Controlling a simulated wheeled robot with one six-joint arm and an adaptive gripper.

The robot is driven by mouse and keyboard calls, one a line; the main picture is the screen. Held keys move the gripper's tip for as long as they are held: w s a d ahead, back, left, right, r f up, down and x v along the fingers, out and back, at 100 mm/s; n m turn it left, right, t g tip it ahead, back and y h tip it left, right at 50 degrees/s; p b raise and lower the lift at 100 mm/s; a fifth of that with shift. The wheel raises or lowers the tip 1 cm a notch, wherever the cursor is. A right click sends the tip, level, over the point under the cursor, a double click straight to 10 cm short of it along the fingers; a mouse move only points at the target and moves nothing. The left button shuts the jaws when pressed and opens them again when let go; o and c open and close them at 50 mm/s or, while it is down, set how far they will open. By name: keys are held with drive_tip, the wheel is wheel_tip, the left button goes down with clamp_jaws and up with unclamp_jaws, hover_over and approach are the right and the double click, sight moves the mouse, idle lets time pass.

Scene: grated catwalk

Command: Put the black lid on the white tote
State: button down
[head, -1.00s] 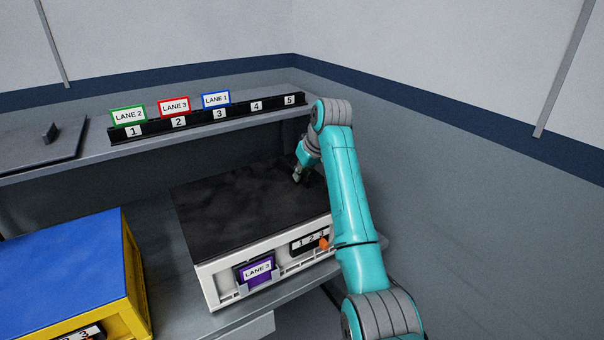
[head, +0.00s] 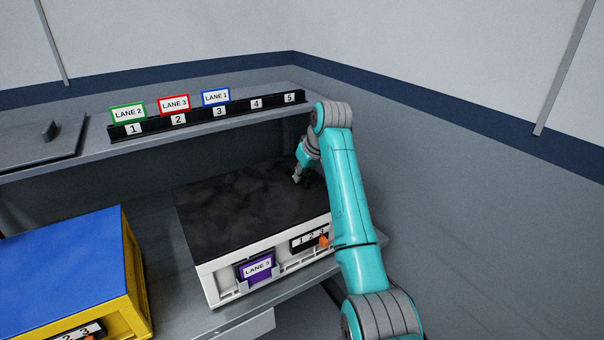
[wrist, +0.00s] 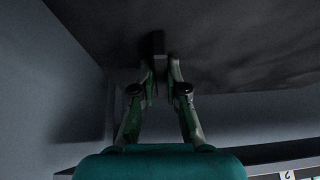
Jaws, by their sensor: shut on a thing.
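The black lid (head: 245,210) lies over the top of the white tote (head: 215,285) on the lower bench. Its near edge runs along the tote's front rim; I cannot tell whether it is fully seated. The tote's front carries a purple LANE 3 card (head: 257,268) and a 1 2 3 tag with an orange pointer. My gripper (head: 299,178) is at the lid's far right part. In the wrist view my gripper (wrist: 160,68) is shut on the lid's small dark handle (wrist: 158,42), with the lid's dark surface (wrist: 230,40) beyond it. My arm hides the lid's right edge.
A yellow tote with a blue lid (head: 60,265) stands at the left, with a gap between the totes. A shelf above holds a numbered black rail (head: 205,118) with lane cards, and a dark lid (head: 30,140). A wall is close on the right.

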idle(0.3)
drive_tip(key=c, duration=0.7)
unclamp_jaws()
drive_tip(key=shift+r, duration=3.5)
